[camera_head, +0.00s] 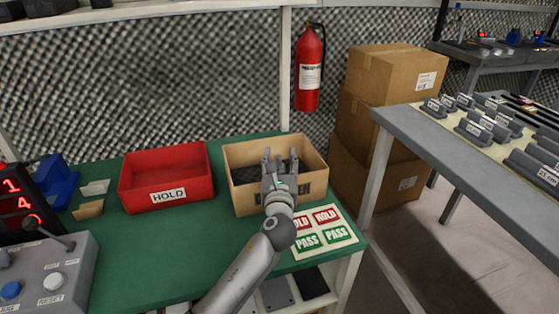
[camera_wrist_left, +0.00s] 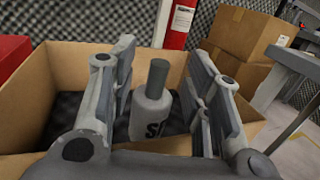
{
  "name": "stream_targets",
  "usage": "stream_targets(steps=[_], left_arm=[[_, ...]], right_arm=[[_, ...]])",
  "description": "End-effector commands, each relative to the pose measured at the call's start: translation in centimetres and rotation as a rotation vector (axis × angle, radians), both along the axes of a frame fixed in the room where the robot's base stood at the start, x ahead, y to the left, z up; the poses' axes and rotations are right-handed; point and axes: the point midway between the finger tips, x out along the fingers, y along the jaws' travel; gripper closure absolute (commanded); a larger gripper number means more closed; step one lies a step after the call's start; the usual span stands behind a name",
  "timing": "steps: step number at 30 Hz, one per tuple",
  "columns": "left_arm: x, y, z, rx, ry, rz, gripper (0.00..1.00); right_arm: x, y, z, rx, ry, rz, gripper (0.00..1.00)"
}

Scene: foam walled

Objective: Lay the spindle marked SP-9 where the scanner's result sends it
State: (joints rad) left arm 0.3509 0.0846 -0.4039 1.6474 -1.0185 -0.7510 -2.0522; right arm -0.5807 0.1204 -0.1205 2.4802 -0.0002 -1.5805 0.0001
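A grey spindle (camera_wrist_left: 153,112) with a narrower dark end is in the cardboard box (camera_wrist_left: 62,88) in the left wrist view. Only the start of its label shows, an "S" and part of another letter. My left gripper (camera_head: 280,158) is over the box, which also shows in the head view (camera_head: 243,202). In the left wrist view its fingers (camera_wrist_left: 158,85) are spread on both sides of the spindle, with no clear grip on it. A red HOLD bin (camera_head: 168,197) stands left of the box. My right gripper is out of view.
A card with HOLD and PASS signs (camera_head: 325,232) lies at the table's right. A red-digit display (camera_head: 18,203) and a grey control box (camera_head: 50,272) with a RESET button are at left. Several grey labelled parts lie on the right-hand table (camera_head: 405,128). Green table (camera_head: 170,250) is clear in front.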

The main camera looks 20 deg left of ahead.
Motion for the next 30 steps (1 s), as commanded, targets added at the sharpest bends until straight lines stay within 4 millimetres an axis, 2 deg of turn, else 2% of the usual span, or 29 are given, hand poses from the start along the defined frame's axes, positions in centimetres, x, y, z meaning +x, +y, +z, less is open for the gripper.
stream_targets(steps=[1,6,9,12,17,21,27,30], left_arm=[[-0.1,0.3,-1.2,-0.003,0.022,0.008,0.5],[-0.1,0.4,-1.3,-0.004,0.024,0.01,0.5],[-0.1,0.4,-0.9,-0.006,0.023,0.011,0.5],[-0.1,0.4,0.3,-0.006,0.021,0.01,0.5],[-3.0,-0.5,0.1,-0.003,0.021,0.007,0.5],[-6.0,-1.3,0.2,-0.003,0.018,0.006,0.5],[-9.5,-2.4,0.1,-0.002,0.014,0.005,0.5],[-10.6,-2.7,0.1,-0.001,0.012,0.005,0.5]], right_arm=[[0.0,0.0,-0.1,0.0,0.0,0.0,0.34],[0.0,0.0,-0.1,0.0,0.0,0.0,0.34],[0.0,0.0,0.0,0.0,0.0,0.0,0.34],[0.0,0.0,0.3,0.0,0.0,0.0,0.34],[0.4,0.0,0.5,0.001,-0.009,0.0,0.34],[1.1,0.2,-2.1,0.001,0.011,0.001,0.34],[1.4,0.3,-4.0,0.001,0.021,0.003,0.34],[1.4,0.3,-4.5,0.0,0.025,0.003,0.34]])
